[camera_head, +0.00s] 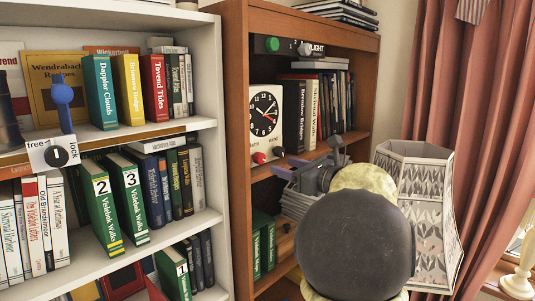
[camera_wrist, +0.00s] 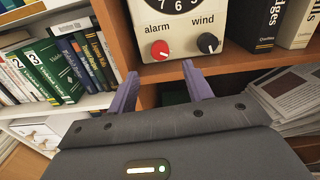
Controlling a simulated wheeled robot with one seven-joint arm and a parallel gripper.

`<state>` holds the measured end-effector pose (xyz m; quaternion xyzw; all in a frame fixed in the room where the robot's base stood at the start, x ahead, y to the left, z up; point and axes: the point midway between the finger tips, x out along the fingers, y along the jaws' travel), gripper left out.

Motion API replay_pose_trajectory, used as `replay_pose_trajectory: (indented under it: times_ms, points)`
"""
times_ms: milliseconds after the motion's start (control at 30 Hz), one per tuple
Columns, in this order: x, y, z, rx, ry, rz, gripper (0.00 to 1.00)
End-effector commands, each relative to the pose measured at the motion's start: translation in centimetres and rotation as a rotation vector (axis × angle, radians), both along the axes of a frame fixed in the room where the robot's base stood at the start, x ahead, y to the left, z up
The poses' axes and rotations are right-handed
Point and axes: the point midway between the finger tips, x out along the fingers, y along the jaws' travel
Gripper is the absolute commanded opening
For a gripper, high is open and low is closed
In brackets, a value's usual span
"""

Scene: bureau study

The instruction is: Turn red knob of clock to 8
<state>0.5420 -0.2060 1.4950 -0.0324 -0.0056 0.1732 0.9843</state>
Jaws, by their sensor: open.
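The white clock (camera_head: 267,112) stands on a middle shelf of the brown bookcase, with a round black dial face. Its red knob (camera_wrist: 160,49) is at the lower left of the front, under the word "alarm". A black knob (camera_wrist: 208,43) labelled "wind" is to its right. The red knob also shows in the head view (camera_head: 259,158). My gripper (camera_wrist: 159,76) is open, with its two purple fingers apart and nothing between them. The fingertips show below the red knob in the wrist view, apart from it. The knob's exact setting is too small to read.
The shelf edge (camera_wrist: 170,71) runs just below the clock. Books (camera_head: 310,105) stand close on the clock's right. A white bookcase (camera_head: 207,60) is to the left. A patterned lampshade (camera_head: 425,205) and red curtain (camera_head: 490,120) are to the right.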

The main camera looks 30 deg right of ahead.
Motion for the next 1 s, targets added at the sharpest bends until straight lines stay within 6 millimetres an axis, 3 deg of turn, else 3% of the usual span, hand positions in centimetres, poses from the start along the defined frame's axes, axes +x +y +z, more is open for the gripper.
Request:
replay_pose_trajectory:
  times_ms: [200, 400, 767, 1000]
  points:
    - [3.8, 1.4, 0.4, -0.001, 0.002, 0.001, 0.50]
    - [6.2, 2.3, 0.2, 0.000, 0.001, 0.001, 0.50]
    - [6.7, 2.5, 0.0, -0.001, -0.001, -0.001, 0.50]
    - [6.7, 2.4, 0.0, -0.001, -0.001, -0.001, 0.06]
